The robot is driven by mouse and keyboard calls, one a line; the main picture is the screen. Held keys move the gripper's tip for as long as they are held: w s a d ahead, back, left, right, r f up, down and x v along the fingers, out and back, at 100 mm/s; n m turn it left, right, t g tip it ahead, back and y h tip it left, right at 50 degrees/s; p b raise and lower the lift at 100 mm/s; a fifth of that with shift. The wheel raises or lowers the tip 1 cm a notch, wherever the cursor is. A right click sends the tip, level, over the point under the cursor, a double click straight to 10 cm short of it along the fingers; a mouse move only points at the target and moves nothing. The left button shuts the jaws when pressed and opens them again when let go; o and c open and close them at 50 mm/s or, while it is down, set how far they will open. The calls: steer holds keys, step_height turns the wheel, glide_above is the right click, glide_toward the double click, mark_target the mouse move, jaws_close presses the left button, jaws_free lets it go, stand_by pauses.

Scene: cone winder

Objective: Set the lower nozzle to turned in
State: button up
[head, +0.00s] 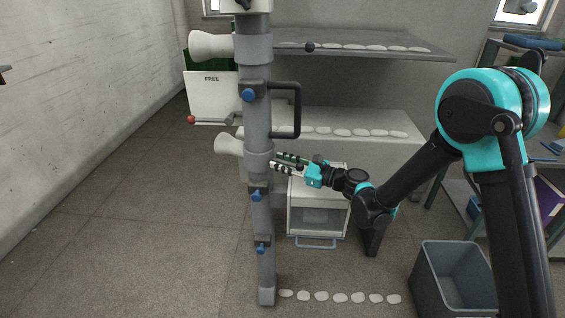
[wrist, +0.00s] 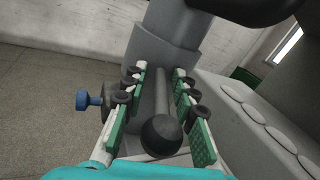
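The lower nozzle (head: 229,143) is a pale flared cone pointing left from the grey column (head: 258,130) in the head view. A grey rod with a dark ball knob (wrist: 162,136) runs out from the column on the opposite side. My gripper (head: 278,163) is at the column's right side, level with the collar just below the lower nozzle. In the wrist view, my gripper (wrist: 160,76) has its two green-padded fingers apart, one on each side of the rod. Gaps show between the rod and both fingers. The nozzle is out of the wrist view.
The upper nozzle (head: 210,45) also points left, with its own ball knob (head: 310,47) on the right. A black handle (head: 298,108) juts from the column above my gripper. Blue knobs (head: 256,196) sit below. Shelves (head: 350,90) stand behind; a grey bin (head: 452,275) is at right.

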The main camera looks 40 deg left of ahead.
stand_by(0.3)
steer(key=v, duration=1.2)
steer(key=shift+w, duration=0.1)
steer(key=c, duration=0.4)
steer(key=shift+w+n, duration=0.25)
steer(key=shift+n, duration=0.45)
steer(key=shift+c, duration=1.3)
steer(key=w+n+g, duration=0.1)
steer(key=w+n, duration=0.1)
steer(key=n, duration=0.3)
steer(key=w+r+n+g+h, duration=0.1)
steer(key=w+n, duration=0.2)
steer(key=n, duration=0.2)
steer(key=w+d+n+g, duration=0.1)
steer(key=w+n, duration=0.1)
steer(key=n, duration=0.4)
steer(key=shift+w+r, duration=0.2)
steer(key=shift+w, duration=0.15)
jaws_close()
steer(key=s+a+n+h, duration=0.1)
steer(key=s+a+n, duration=0.2)
steer(key=s+a, duration=0.4)
steer(key=shift+f+g, duration=0.4)
steer(key=shift+f, duration=0.05)
